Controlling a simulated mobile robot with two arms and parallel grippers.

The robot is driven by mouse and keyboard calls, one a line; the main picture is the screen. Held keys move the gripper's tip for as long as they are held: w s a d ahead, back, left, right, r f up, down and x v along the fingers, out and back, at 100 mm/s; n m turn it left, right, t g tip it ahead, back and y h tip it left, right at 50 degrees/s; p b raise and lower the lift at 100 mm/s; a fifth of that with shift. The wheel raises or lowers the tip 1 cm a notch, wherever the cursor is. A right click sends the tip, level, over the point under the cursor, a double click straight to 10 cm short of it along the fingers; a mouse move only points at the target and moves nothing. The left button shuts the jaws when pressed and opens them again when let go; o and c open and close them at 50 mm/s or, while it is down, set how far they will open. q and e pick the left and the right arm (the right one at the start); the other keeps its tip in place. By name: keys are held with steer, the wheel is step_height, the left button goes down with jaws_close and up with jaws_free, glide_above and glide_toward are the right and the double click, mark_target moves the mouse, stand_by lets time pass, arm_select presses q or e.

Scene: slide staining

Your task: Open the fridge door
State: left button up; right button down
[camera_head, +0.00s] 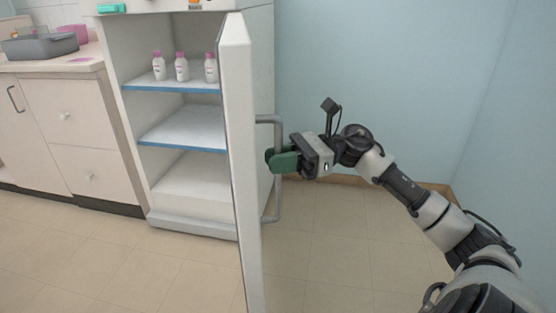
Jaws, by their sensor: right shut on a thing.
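The white fridge (258,80) stands left of centre with its inside showing. Its door (240,150) is swung out toward me and seen nearly edge-on. A grey bar handle (278,200) is on the door's right-hand face. My right gripper (277,161) is shut on the handle at about its middle; its green fingers hide that part of the bar. My left gripper is not in view.
Several white bottles with pink caps (181,68) stand on the fridge's upper shelf; the lower shelf (185,130) is empty. A counter (62,66) with a grey tray (40,46) is at the left. The floor (120,265) in front is clear. Blue walls (400,70) close off the right.

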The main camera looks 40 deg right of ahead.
steer(key=c, duration=1.1)
jaws_free()
steer(key=v, duration=1)
steer(key=shift+d, duration=0.4)
steer(key=shift+s, duration=0.15)
